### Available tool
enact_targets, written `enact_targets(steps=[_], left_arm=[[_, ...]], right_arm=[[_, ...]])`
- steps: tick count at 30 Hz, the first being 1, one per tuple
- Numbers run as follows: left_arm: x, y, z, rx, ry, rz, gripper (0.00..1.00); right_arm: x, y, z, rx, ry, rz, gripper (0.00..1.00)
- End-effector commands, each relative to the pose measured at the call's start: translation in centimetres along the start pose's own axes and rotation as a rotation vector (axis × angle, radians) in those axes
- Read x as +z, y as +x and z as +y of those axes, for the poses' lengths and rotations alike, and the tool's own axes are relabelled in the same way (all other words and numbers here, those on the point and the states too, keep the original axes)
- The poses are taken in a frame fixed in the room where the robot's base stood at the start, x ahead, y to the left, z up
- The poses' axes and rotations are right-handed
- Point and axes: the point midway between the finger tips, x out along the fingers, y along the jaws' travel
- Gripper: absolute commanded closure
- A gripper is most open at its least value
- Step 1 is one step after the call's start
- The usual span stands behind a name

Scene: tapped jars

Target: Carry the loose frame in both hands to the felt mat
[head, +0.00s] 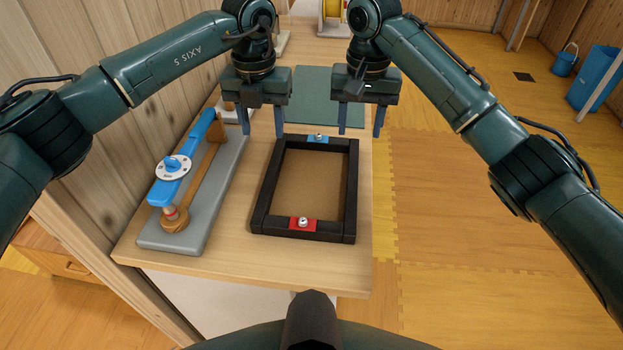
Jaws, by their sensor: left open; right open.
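The felt mat (312,88) is dark green and lies farther back on the table, partly hidden by my grippers. My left gripper (262,134) is open and empty near the frame's far left corner. My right gripper (359,133) is open and empty near its far right corner. I cannot tell whether either touches the frame.
A grey base (222,184) with a blue lever (185,170), a white dial and a wooden post stands left of the frame. A yellow spool (333,12) stands at the far end. The table's right edge runs close beside the frame. Blue bins (598,75) stand on the floor.

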Motion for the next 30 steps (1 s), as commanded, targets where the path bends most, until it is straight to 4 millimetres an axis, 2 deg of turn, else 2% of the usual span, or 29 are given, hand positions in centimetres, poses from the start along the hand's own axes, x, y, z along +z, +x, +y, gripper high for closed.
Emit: enact_targets(steps=[5, 8, 24, 30], left_arm=[[0.0, 0.2, -0.1, -0.003, 0.002, 0.001, 0.53], [0.0, 1.1, -0.1, -0.004, 0.002, 0.002, 0.53], [-0.1, 10.7, -0.2, -0.005, 0.003, 0.002, 0.53], [0.0, 12.7, -0.2, -0.006, 0.003, 0.001, 0.53]], right_arm=[[0.0, 0.2, 0.0, 0.000, 0.000, 0.000, 0.53], [0.0, 1.0, 0.1, 0.001, 0.000, -0.001, 0.53], [0.0, 10.7, 0.1, 0.001, 0.001, -0.002, 0.53], [0.0, 12.7, 0.1, 0.000, 0.001, 0.000, 0.53]])
